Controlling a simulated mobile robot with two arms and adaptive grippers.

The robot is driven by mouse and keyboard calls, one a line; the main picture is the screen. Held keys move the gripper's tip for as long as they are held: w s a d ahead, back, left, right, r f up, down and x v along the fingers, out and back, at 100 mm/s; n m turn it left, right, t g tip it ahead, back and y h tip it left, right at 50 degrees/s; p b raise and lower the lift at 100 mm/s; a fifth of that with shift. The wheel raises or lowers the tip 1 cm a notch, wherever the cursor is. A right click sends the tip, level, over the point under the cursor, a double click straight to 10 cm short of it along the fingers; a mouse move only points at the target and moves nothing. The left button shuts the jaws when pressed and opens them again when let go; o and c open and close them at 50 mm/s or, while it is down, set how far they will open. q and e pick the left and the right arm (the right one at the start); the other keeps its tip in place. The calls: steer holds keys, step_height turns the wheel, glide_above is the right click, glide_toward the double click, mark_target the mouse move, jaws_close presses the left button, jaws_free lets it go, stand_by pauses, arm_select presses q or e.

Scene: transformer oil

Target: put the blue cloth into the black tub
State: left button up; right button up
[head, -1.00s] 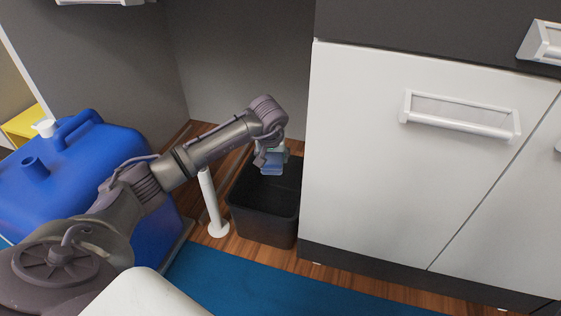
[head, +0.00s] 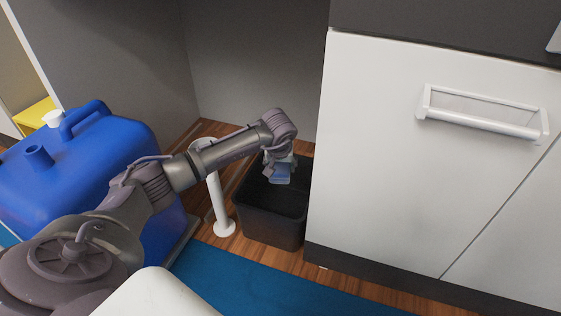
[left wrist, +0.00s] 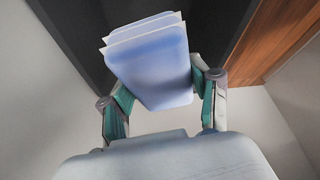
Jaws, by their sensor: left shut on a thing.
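The blue cloth (head: 281,174), a folded stack with pale layered edges, is held over the opening of the black tub (head: 272,226). My left gripper (head: 279,163) points down above the tub and is shut on the cloth. In the left wrist view the cloth (left wrist: 154,62) sits between the two fingers of the gripper (left wrist: 162,95), with the dark tub (left wrist: 85,45) behind it. I cannot tell how far the cloth is above the tub's floor. My right gripper is not in view.
A blue canister (head: 90,175) stands left of the tub. A white post (head: 217,205) rises between them. A white cabinet front with a handle (head: 482,113) is close on the tub's right. A blue mat (head: 265,283) lies in front.

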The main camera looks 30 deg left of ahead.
mark_target(279, 173)
arm_select(q)
step_height(279, 173, down, 8)
steer(key=b, duration=0.4)
steer(key=shift+f, duration=0.15)
stand_by(0.4)
steer(key=o, duration=1.1)
steer(key=v, duration=1.2)
steer(key=shift+s+d, duration=0.1)
